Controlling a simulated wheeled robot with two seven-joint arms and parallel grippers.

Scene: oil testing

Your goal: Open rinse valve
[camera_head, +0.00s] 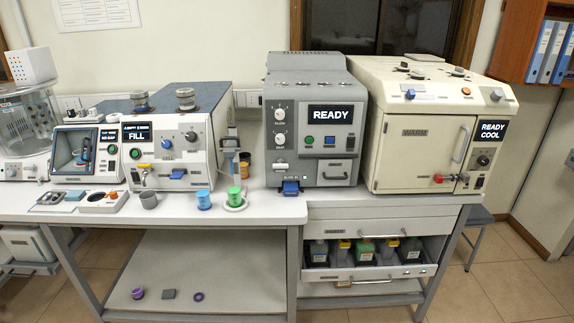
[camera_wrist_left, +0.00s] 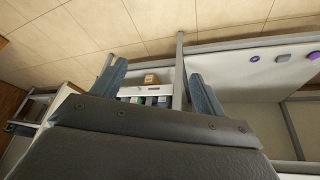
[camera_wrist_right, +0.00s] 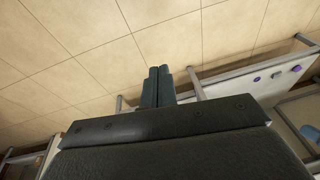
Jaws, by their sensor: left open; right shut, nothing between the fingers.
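No part is legibly marked as a rinse valve. The white machine with the "FILL" screen (camera_head: 136,132) stands on the left of the bench and has a yellow-handled tap (camera_head: 144,178), a blue handle (camera_head: 177,174) and several knobs. My left gripper (camera_wrist_left: 157,80) is open and empty in the left wrist view, with its fingers wide apart. My right gripper (camera_wrist_right: 157,85) is shut with its fingers together in the right wrist view. Neither gripper shows in the head view, and both appear away from the machines. Whether any valve is open I cannot tell.
A grey "READY" machine (camera_head: 315,150) and a cream oven (camera_head: 415,153) with a red knob (camera_head: 438,178) stand to the right. A grey cup (camera_head: 149,200), a blue cup (camera_head: 203,199) and a green cup (camera_head: 235,196) sit near the bench's front edge. A drawer (camera_head: 330,274) holds several bottles.

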